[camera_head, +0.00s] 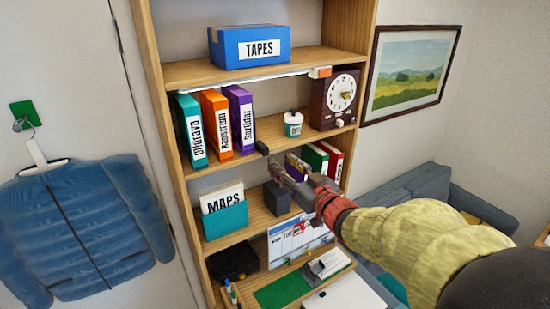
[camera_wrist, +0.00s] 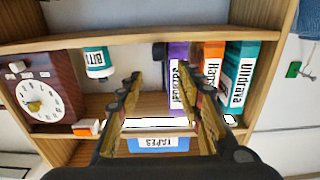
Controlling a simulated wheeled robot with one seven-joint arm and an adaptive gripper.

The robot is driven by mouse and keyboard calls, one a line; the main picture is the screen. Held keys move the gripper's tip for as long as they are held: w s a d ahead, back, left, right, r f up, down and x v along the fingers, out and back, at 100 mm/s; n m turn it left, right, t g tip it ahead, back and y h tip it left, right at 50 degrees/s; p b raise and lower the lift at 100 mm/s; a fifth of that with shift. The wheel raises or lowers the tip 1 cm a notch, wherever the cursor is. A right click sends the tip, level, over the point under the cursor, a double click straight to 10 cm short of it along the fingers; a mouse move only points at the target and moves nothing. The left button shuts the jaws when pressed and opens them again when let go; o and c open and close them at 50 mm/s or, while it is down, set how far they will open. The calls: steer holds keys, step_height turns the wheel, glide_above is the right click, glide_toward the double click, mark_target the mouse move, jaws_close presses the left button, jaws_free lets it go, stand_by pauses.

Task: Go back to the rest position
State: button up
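My gripper (camera_head: 270,160) is in front of the bookcase (camera_head: 282,132), near the edge of the shelf with the binders. In the wrist view its two fingers (camera_wrist: 159,80) stand apart with nothing between them. The wrist picture shows the shelf upside down. My arm, in a yellow sleeve, reaches in from the lower right of the head view. It hides part of the lower shelves.
A blue TAPES box (camera_head: 250,47) stands above. A sofa (camera_head: 425,185) is at right.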

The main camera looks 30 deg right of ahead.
steer(key=shift+s, duration=0.9)
steer(key=s+d+f+m+g+h, duration=0.2)
steer(key=s+d+f+g+h, duration=0.25)
steer(key=d+f, duration=0.5)
steer(key=s+f+m+g+h+b, duration=0.25)
steer(key=s+f+g, duration=0.25)
steer(key=s+f, duration=0.25)
steer(key=s+a+f+n+g+y+b, duration=0.1)
steer(key=s+a+f+y+b, duration=0.1)
steer(key=s+a+f+b, duration=0.2)
steer(key=s+a+f+n+g+y+b, duration=0.1)
steer(key=s+a+f+b, duration=0.3)
steer(key=a+b, duration=0.4)
steer(key=s+a+f+n+g+y+b, duration=0.1)
steer(key=a+f+b, duration=0.5)
steer(key=a, duration=0.8)
steer(key=s+n+y+b, duration=0.1)
steer(key=s+y, duration=0.1)
steer(key=s, duration=0.1)
steer(key=shift+f, duration=0.2)
